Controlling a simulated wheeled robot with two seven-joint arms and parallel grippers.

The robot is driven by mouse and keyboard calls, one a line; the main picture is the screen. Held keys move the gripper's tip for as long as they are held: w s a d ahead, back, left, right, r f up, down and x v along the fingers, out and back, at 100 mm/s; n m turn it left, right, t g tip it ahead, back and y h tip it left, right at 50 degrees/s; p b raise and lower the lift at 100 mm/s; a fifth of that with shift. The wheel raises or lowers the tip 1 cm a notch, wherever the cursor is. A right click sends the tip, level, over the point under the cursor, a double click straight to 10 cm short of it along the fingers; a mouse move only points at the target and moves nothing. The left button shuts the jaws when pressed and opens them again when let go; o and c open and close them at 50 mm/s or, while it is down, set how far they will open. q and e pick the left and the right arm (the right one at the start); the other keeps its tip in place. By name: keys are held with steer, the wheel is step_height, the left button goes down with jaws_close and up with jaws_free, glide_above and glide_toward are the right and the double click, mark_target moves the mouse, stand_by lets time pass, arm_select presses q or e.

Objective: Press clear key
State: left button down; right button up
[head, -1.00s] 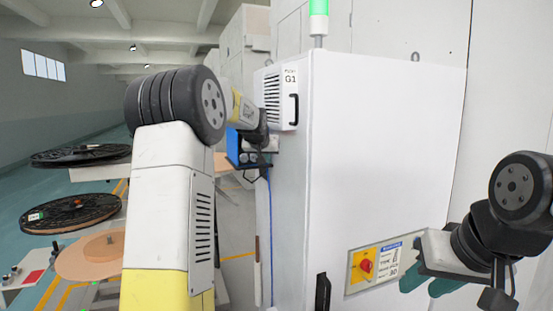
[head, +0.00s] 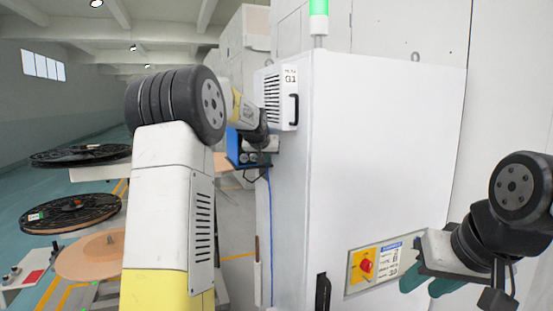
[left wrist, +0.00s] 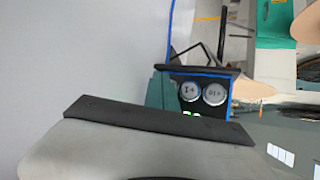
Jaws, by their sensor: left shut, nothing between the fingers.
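A small blue-edged key unit (head: 235,148) is mounted at the left side of the white cabinet, next to my left gripper. In the left wrist view the unit (left wrist: 203,71) shows two round silver keys, one on the left (left wrist: 190,91) and one on the right (left wrist: 214,94), with green lit digits below. Their marks are too small to read, so I cannot tell which is the clear key. My left gripper (left wrist: 158,91) is shut and empty, its teal fingers beside the left key; contact cannot be told. My right gripper (head: 428,285) is open and empty, in front of the cabinet.
The tall white cabinet (head: 385,150) fills the middle right, with a red rotary switch (head: 366,265) on its front and a green lamp (head: 318,20) on top. Black reels (head: 72,212) and a tan disc (head: 92,257) stand at the left.

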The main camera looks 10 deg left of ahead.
stand_by(0.8)
arm_select(q)
steer(key=shift+w+a, duration=0.25)
steer(key=shift+w, duration=0.1)
steer(key=shift+w+a, duration=0.25)
steer(key=shift+w, duration=0.1)
stand_by(0.6)
stand_by(0.3)
steer(key=shift+s+d, duration=0.45)
steer(key=shift+s, duration=0.25)
steer(key=shift+s+d, duration=0.7)
steer(key=shift+s, duration=0.35)
steer(key=shift+s+d, duration=0.7)
steer(key=shift+s, duration=0.3)
